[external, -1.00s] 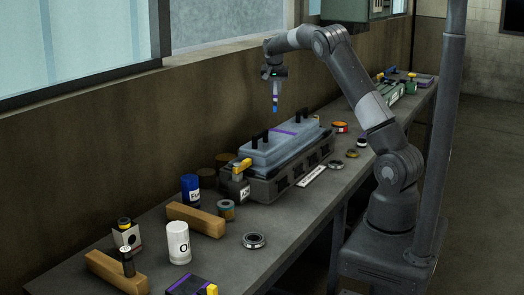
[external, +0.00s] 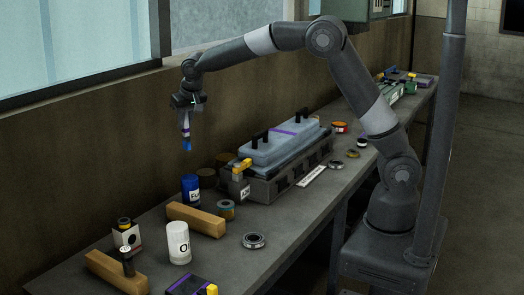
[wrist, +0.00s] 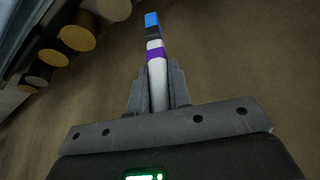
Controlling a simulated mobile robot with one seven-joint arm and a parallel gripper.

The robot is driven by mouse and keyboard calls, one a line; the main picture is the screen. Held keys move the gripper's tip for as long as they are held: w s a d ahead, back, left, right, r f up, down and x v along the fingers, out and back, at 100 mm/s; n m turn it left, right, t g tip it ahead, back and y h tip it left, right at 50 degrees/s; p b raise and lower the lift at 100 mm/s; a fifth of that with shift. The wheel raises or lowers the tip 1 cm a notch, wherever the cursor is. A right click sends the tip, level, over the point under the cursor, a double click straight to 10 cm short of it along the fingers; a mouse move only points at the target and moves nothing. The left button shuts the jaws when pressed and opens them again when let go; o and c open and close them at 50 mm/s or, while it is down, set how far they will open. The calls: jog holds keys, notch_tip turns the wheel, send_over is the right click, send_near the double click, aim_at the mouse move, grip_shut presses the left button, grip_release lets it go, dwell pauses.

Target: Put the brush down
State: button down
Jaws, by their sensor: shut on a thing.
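My gripper (external: 186,108) is shut on the brush (external: 186,143). The brush hangs downward in the external view, with a pale handle, a purple band and a blue tip. It is in the air above the left part of the bench (external: 285,222), over the blue can (external: 190,188) and touching nothing below. In the wrist view the brush (wrist: 154,50) points away from my gripper (wrist: 158,88), its white handle between the two fingers.
A blue-grey engine block (external: 285,145) stands mid-bench. Wooden blocks (external: 196,219), a white can (external: 178,243) and a bearing ring (external: 253,241) lie nearer. The wall (external: 60,160) runs close behind. Bare bench shows along the front edge.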

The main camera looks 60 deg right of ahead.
jog(key=s+a+n+y, duration=0.15)
jog(key=s+a, duration=0.25)
jog(key=a, duration=0.4)
jog(key=s+a+n, duration=0.2)
jog(key=s+a, duration=0.2)
jog(key=a, duration=0.4)
jog(key=a+f, duration=1.2)
jog(key=f, duration=0.4)
jog(key=shift+s, duration=0.25)
jog(key=shift+f, duration=0.1)
jog(key=c, duration=1.3)
grip_release()
